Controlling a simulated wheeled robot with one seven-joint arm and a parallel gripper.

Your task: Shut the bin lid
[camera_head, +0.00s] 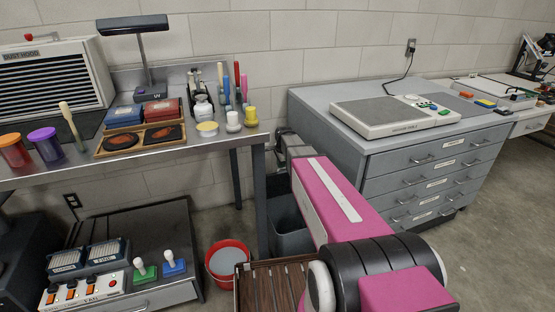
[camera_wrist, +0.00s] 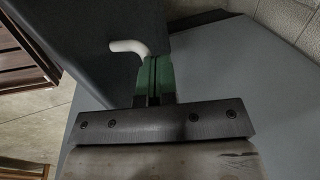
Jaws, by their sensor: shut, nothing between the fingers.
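A grey bin (camera_head: 292,240) stands on the floor between the workbench and the drawer cabinet, partly hidden behind my pink arm. Its lid cannot be made out clearly in the head view. In the wrist view my gripper (camera_wrist: 155,75) has its green fingers together, with nothing held between them. A white curved piece, which looks like a handle (camera_wrist: 128,46), shows beside the fingertips; I cannot tell whether they touch. A dark grey panel (camera_wrist: 85,45) lies beyond the fingers to the left, and a lighter grey-blue surface (camera_wrist: 240,75) to the right. I cannot tell which is the lid.
The workbench (camera_head: 190,147) with jars and trays is at left. The drawer cabinet (camera_head: 372,165) is at right. A red bucket (camera_head: 212,275) and a brown slatted thing (camera_head: 262,290) stand near the bin. Open floor (camera_head: 495,240) lies at right.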

